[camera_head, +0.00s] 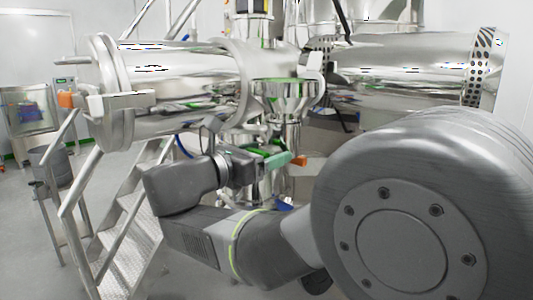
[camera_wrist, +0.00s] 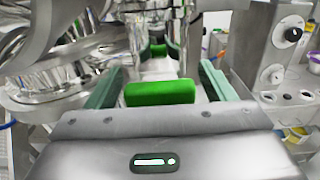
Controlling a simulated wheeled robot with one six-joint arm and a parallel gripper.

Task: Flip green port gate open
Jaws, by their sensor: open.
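A bright green block (camera_wrist: 160,92), which looks like the green port gate's handle, shows in the middle of the wrist view. A smaller green piece (camera_wrist: 158,50) shows behind it. My gripper (camera_wrist: 160,72) is open, with one teal finger on each side of the green block; I cannot tell whether either touches it. In the head view my gripper (camera_head: 286,160) is at the steel machine's lower middle, beside a green part (camera_head: 270,152). The gate's hinge and the port behind it are hidden by my arm and the machine.
A large steel cylinder (camera_head: 180,75) stands at left and another (camera_head: 410,65) at right. A metal stair (camera_head: 125,225) is at the lower left. In the wrist view, a grey control panel (camera_wrist: 285,50) with knobs stands close at right.

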